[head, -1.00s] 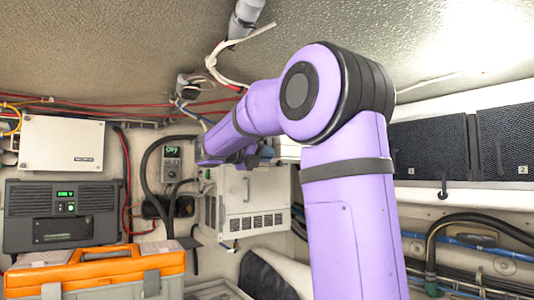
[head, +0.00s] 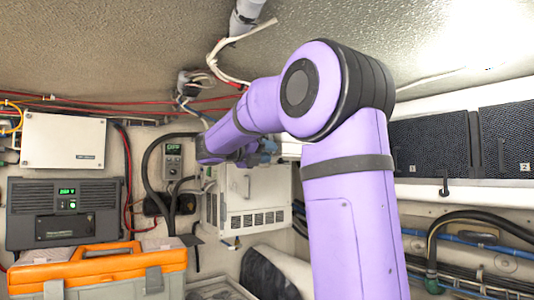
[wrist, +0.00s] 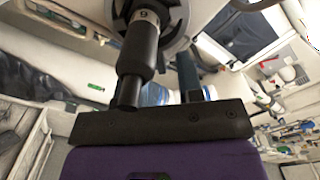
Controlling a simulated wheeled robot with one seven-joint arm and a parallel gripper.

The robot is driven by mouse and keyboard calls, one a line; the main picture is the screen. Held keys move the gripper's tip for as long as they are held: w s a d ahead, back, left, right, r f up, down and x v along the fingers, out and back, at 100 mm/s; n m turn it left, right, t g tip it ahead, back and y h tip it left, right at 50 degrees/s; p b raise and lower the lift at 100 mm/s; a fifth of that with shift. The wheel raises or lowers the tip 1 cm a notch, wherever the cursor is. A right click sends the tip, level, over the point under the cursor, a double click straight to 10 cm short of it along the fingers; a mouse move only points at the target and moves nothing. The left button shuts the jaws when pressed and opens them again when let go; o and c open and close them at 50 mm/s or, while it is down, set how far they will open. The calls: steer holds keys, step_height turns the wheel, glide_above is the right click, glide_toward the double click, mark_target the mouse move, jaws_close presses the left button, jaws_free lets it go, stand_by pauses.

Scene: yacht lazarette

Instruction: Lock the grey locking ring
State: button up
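A grey ring (wrist: 178,14) shows at the top of the wrist view, partly cut off by the frame edge. The other finger seems hidden behind the plug body. I cannot tell whether the fingers touch the ring. In the head view my gripper (head: 264,152) is mostly hidden by my arm, in front of a white box (head: 248,190).
An orange and grey toolbox (head: 98,268) stands at the lower left, below a dark unit with a green display (head: 65,212). Cables run along the back wall. Speaker-like panels (head: 430,147) and hoses line the right side. A white cable (head: 232,70) hangs from the ceiling.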

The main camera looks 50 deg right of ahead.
steer(key=v, duration=1)
steer(key=shift+a, duration=0.35)
steer(key=shift+w, duration=0.15)
